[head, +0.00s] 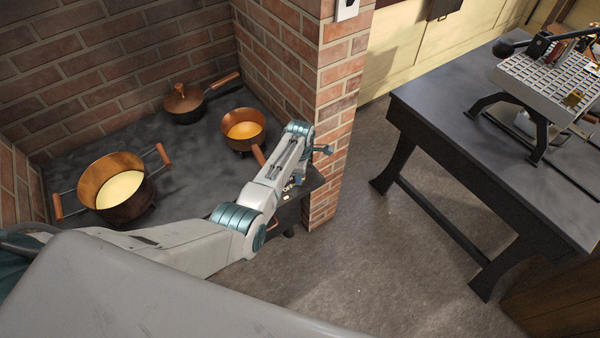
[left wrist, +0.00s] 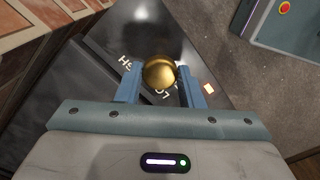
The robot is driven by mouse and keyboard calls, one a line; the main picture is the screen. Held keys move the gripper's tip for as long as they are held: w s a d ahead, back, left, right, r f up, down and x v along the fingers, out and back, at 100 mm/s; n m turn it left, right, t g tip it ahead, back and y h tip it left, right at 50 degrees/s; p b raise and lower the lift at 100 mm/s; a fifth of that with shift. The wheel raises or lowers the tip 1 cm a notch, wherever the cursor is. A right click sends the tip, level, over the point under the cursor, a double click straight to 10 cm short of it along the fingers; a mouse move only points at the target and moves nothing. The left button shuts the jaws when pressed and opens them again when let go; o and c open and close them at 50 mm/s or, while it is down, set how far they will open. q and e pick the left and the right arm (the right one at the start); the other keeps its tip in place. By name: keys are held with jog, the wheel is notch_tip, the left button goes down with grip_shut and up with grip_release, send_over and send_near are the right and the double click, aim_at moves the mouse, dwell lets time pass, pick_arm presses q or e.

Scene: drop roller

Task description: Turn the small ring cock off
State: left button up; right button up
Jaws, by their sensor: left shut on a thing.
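A round brass knob (left wrist: 159,71) stands at the dark stove panel (left wrist: 140,28) in the left wrist view; I take it for the small ring cock. My left gripper (left wrist: 160,78) has its two blue fingers on either side of this knob, shut on it. White lettering shows beside the knob, partly covered by the knob and fingers. In the head view my left arm reaches over the stove's front right corner. There the arm hides the knob and most of the panel; a white OFF mark (head: 288,187) shows beside it. My right gripper is in neither view.
On the stove top (head: 75,160) stand a large copper pot (head: 100,177), a lidded pan (head: 186,98) and a small copper pan (head: 244,130). A brick pillar (head: 338,120) rises right of the arm. A dark workbench (head: 440,105) stands right, beyond open floor (head: 370,255).

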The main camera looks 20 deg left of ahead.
pick_arm(q)
jog(key=o, duration=1)
notch_tip(320, 180, up, 11)
jog(key=b, duration=0.1)
jog(key=shift+f, duration=0.1)
